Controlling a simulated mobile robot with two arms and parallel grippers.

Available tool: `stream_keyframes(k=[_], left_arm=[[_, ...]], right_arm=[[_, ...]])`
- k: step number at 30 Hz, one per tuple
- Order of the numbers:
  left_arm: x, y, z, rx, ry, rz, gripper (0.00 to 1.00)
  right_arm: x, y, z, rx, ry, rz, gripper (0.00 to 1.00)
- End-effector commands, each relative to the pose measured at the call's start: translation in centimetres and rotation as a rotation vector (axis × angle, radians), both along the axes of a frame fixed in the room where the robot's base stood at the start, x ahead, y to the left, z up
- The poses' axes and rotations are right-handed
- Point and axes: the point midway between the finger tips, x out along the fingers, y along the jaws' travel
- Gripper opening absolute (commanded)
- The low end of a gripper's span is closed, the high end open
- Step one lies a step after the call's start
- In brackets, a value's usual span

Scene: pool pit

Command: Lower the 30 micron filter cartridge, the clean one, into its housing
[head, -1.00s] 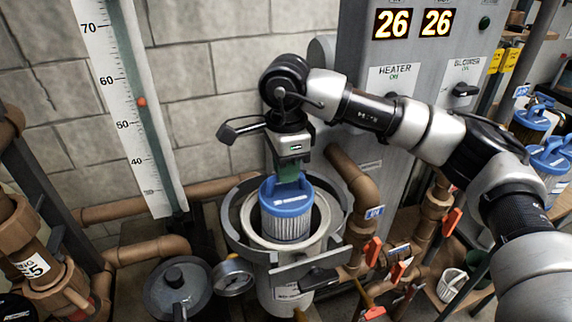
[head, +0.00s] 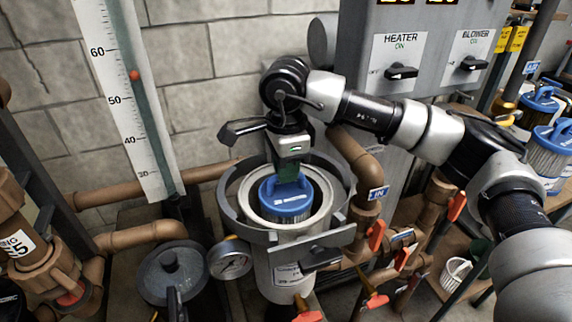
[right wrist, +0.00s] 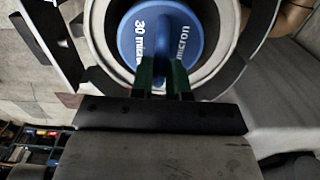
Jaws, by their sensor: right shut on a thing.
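The filter cartridge has a blue cap (head: 286,197) with a loop handle, and in the right wrist view its cap (right wrist: 160,35) reads "30 micron". It stands roughly upright inside the mouth of the open housing (head: 331,197); most of its pleated body is hidden below the rim. The housing's pale ring also shows around the cap in the right wrist view (right wrist: 101,28). My right gripper (head: 289,177) is over the housing with its green fingers shut on the cap's handle; the fingers also show in the right wrist view (right wrist: 163,80). My left gripper is not in view.
A round grey lid (head: 175,272) and a pressure gauge (head: 230,259) are left of the housing. A brown inlet pipe (head: 362,160) and red-handled valves (head: 376,235) are close on its right. Other blue-capped cartridges (head: 552,145) stand at far right. The control cabinet (head: 400,100) is behind.

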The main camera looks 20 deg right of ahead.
Motion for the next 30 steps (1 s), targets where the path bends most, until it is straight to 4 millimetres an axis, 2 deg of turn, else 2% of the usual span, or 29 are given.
stream_keyframes(k=[12, 30], left_arm=[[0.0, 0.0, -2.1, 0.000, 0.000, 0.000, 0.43], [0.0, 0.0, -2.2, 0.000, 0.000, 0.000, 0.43]], right_arm=[[0.0, 0.0, -2.5, 0.001, -0.001, 0.000, 0.00], [0.0, 0.0, -2.7, 0.001, -0.002, 0.000, 0.00]])
